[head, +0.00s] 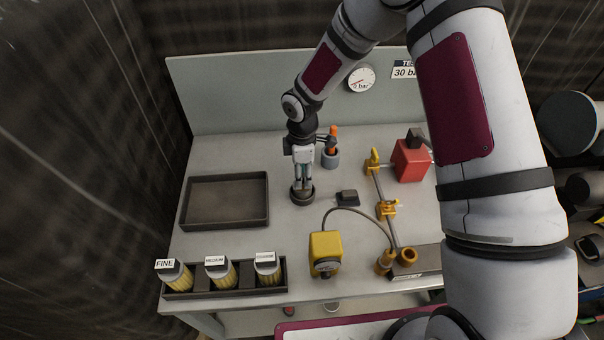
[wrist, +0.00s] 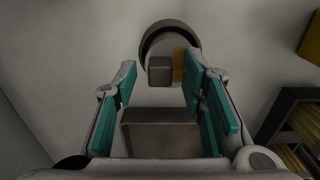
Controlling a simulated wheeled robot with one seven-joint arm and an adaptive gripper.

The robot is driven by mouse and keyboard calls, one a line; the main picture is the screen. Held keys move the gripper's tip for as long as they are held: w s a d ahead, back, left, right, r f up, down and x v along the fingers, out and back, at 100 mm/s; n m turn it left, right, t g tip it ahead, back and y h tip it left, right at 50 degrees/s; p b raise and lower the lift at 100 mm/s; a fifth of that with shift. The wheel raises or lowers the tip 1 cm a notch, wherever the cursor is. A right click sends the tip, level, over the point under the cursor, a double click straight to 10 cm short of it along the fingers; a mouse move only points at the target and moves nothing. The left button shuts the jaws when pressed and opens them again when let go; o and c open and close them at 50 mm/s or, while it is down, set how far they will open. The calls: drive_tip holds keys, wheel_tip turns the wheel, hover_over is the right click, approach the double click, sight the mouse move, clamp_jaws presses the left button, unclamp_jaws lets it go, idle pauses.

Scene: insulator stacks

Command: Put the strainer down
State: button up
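My gripper (head: 303,186) points down over a dark round dish (head: 302,197) in the middle of the bench. In the wrist view, my gripper (wrist: 160,82) has its two teal-padded fingers apart, with gaps beside a small grey block (wrist: 160,71) between the tips. The block tops a pale round piece with a tan side, apparently the strainer (wrist: 178,66). It appears to stand inside the dark dish (wrist: 146,39). In the head view my fingers hide most of it. Three yellow strainers, fine (head: 176,276), medium (head: 220,273) and a third (head: 267,270), stand in a dark rack (head: 240,293).
An empty-looking dark tray (head: 227,202) lies left of my gripper. An orange-handled tool (head: 333,138) stands in a grey cup behind right. A small dark block (head: 347,198), yellow box (head: 326,252), brass pipework (head: 387,209) and red box (head: 411,161) are to the right.

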drive_tip(key=s+d+r+m+t+h+b, duration=0.1)
drive_tip(key=s+d+r+m, duration=0.15)
drive_tip(key=r, duration=0.85)
drive_tip(key=s+d+r+m+b, duration=0.1)
drive_tip(key=d+r+m, duration=0.15)
drive_tip(key=r, duration=0.85)
drive_tip(key=s+d+r+m+t, duration=0.1)
drive_tip(key=s+d+r+m, duration=0.2)
drive_tip(key=s, duration=0.4)
drive_tip(key=s+d+r+m+t, duration=0.2)
drive_tip(key=s+d+r+m, duration=0.1)
drive_tip(key=s+r+m, duration=0.2)
drive_tip(key=s+d+r+m+t+y, duration=0.1)
drive_tip(key=s+d+r+m, duration=0.2)
drive_tip(key=s, duration=0.7)
wheel_tip(320, 180, up, 3)
drive_tip(key=shift+m, duration=1)
drive_tip(key=shift+s, duration=0.1)
